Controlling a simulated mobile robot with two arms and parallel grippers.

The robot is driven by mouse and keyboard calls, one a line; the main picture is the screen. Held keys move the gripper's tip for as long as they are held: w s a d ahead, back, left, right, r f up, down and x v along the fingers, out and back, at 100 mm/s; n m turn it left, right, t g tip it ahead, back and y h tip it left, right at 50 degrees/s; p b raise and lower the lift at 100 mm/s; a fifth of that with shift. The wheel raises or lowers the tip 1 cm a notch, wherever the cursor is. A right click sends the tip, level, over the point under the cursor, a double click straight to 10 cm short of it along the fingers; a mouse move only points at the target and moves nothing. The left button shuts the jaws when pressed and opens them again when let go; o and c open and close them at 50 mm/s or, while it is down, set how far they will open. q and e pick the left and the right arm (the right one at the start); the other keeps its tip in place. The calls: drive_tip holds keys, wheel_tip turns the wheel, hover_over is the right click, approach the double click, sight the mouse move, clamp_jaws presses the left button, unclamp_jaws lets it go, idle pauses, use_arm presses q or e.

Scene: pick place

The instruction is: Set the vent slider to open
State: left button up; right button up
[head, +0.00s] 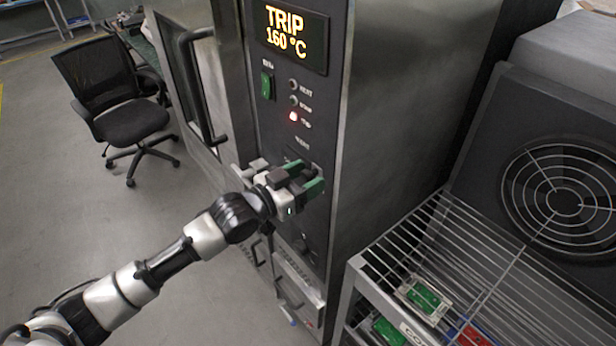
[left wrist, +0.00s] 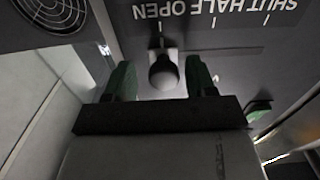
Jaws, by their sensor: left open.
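The vent slider's dark round knob (left wrist: 163,70) shows in the left wrist view, on a light square base. It lines up with the leftmost tick, at the word OPEN (left wrist: 160,11); HALF and SHUT lie to the right, upside down. My left gripper (head: 308,178) is at the oven's front panel in the head view. Its green fingers are open, one on each side of the knob, with visible gaps on both sides in the left wrist view (left wrist: 160,82). The gripper mostly hides the slider in the head view. My right gripper is out of view.
The oven panel (head: 262,130) has a display reading TRIP 160 °C (head: 285,32), a green switch (head: 267,85) and a lit red lamp (head: 293,117). A door handle (head: 200,90) juts out left of the panel. A wire rack (head: 400,262) and a fan (head: 563,200) stand at right.

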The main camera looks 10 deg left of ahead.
use_arm(q)
drive_tip(key=b+v, duration=0.3)
drive_tip(key=v, duration=0.7)
drive_tip(key=shift+s, duration=0.2)
